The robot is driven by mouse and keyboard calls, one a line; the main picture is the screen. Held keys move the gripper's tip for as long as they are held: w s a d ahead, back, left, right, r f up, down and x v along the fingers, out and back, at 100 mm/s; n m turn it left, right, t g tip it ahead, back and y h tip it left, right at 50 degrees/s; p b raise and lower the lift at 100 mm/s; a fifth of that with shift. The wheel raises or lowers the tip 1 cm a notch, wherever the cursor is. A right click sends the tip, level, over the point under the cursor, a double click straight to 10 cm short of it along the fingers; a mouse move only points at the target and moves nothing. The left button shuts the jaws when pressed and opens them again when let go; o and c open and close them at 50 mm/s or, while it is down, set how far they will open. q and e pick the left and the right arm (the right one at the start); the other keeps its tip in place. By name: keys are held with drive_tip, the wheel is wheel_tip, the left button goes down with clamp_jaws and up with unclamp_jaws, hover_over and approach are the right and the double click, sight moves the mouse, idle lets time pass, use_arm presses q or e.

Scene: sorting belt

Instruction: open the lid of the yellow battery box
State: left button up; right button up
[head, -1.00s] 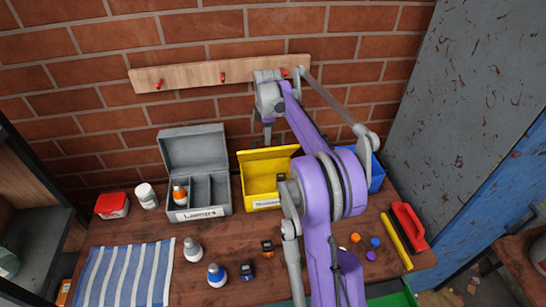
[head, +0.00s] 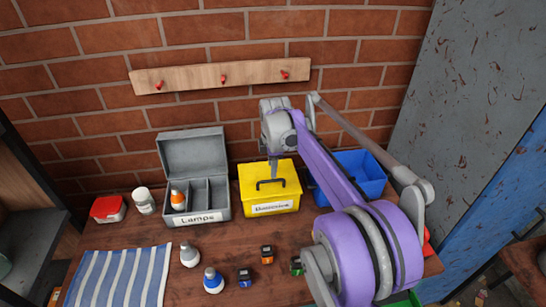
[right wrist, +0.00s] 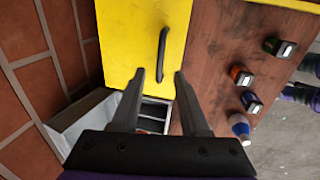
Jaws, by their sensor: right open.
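The yellow battery box (head: 250,203) stands at the back of the bench with a "Batteries" label on its front. Its lid (head: 288,170) is down, with a black handle (head: 270,183) on it. My right gripper (head: 273,175) is above the lid, near the handle, and partly hidden by its own wrist in the head view. In the right wrist view, the gripper (right wrist: 160,77) is open and empty. The handle (right wrist: 163,52) lies just beyond and between its fingertips, and the yellow lid (right wrist: 120,40) fills the area behind. My left gripper is not in view.
An open grey lamps box (head: 222,207) stands close to the left, a blue bin (head: 365,170) to the right, partly behind my arm.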

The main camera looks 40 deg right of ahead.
drive_tip(key=r, duration=0.3)
drive_tip(key=s+r, duration=0.1)
drive_tip(key=shift+a+r, duration=0.25)
drive_tip(key=shift+r, duration=0.1)
